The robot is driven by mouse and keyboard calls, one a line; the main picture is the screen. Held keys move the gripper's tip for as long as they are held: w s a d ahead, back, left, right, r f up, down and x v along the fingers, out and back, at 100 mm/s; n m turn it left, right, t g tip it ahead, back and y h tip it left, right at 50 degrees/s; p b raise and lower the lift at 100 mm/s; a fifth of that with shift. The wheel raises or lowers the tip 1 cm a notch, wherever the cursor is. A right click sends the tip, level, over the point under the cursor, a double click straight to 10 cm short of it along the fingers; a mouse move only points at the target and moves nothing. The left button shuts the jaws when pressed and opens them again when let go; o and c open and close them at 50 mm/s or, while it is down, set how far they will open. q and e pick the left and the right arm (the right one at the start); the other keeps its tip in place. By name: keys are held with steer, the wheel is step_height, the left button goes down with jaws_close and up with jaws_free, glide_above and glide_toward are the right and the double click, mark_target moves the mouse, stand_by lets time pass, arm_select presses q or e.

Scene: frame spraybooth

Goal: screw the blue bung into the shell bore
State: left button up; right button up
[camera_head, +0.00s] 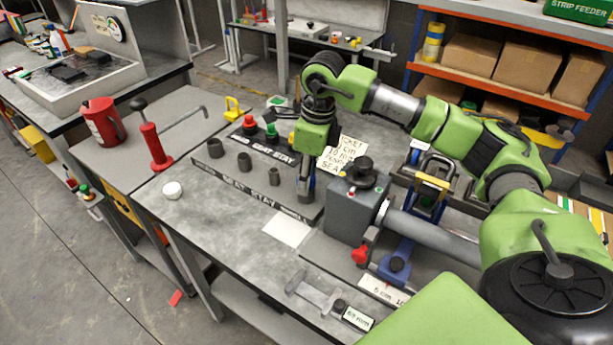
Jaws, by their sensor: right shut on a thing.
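My right gripper (306,186) points down over the right end of the dark bung board and is shut. A bluish piece between its fingers looks like the blue bung, mostly hidden by the fingers. A red bung (249,122) and a green bung (271,133) stand in the board's back row. I cannot make out the shell bore. My left gripper is not in view.
A red-handled tool (156,147) and red can (103,122) are at left. The bench's front left is mostly clear.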

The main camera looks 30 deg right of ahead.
steer(key=m, duration=0.3)
steer(key=shift+d, duration=0.1)
steer(key=o, duration=0.7)
steer(key=shift+d, duration=0.1)
